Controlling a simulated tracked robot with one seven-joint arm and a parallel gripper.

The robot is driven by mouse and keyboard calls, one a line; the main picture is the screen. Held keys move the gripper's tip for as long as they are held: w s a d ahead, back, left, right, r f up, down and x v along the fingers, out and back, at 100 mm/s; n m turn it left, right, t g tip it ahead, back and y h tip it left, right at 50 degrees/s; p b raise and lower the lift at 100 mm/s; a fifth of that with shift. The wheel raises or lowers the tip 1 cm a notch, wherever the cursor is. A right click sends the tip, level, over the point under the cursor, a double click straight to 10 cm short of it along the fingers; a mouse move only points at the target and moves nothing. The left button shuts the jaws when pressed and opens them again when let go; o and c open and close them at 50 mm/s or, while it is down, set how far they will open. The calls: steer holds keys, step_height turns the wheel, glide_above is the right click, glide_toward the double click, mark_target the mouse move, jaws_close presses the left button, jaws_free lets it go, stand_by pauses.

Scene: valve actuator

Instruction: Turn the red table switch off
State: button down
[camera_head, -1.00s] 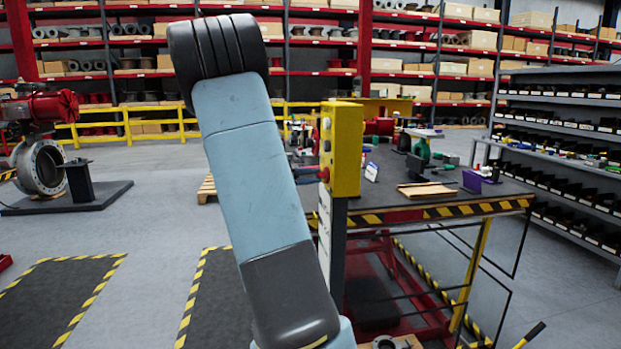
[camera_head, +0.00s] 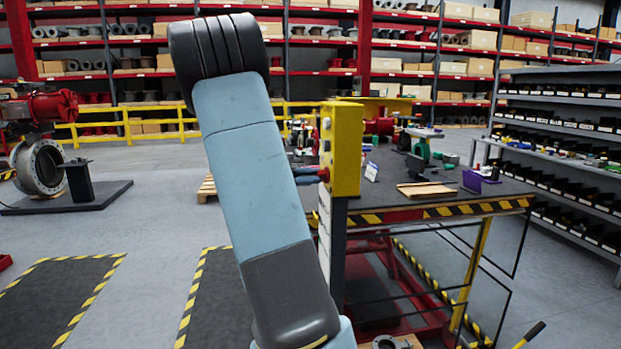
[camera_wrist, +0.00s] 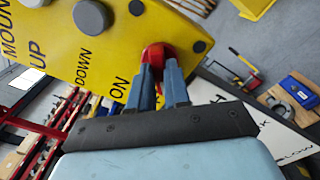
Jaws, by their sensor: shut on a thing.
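The yellow control box (camera_head: 345,149) stands at the near left corner of the workbench, on a dark post. In the wrist view its yellow face (camera_wrist: 110,45) carries the words "UP", "DOWN" and "ON", with grey and black round buttons. The red switch (camera_wrist: 157,52) sits on this face near "ON". My gripper (camera_wrist: 160,75) has its two blue-grey fingers shut on the red switch, one on each side of its lower part. In the head view a bit of red (camera_head: 323,174) shows at the box's left side, by my fingers. The switch's base is partly hidden.
The workbench (camera_head: 400,207) behind the box holds tools, a cardboard piece (camera_head: 427,190) and a purple block. Shelving (camera_head: 560,130) stands at the right. A valve (camera_head: 40,167) stands at far left. The floor left of my arm is open.

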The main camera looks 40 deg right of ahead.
steer(key=c, duration=1.1)
jaws_free()
steer(key=shift+f, duration=0.1)
steer(key=v, duration=1.4)
steer(key=shift+w+d+f, duration=0.1)
steer(key=shift+f, duration=0.05)
steer(key=s+a+t+y, duration=0.5)
steer(key=s+a, duration=0.2)
steer(key=s, duration=0.1)
steer(key=s+a+m+t+y, duration=0.1)
steer(key=s+a+t+y, duration=0.4)
steer(key=s+a, duration=0.3)
steer(key=s+a+t+y, duration=0.4)
steer(key=s+a, duration=0.3)
steer(key=s, duration=0.3)
steer(key=shift+a+m+t+y, duration=0.35)
steer(key=shift+m+t+y, duration=0.05)
steer(key=shift+y, duration=0.3)
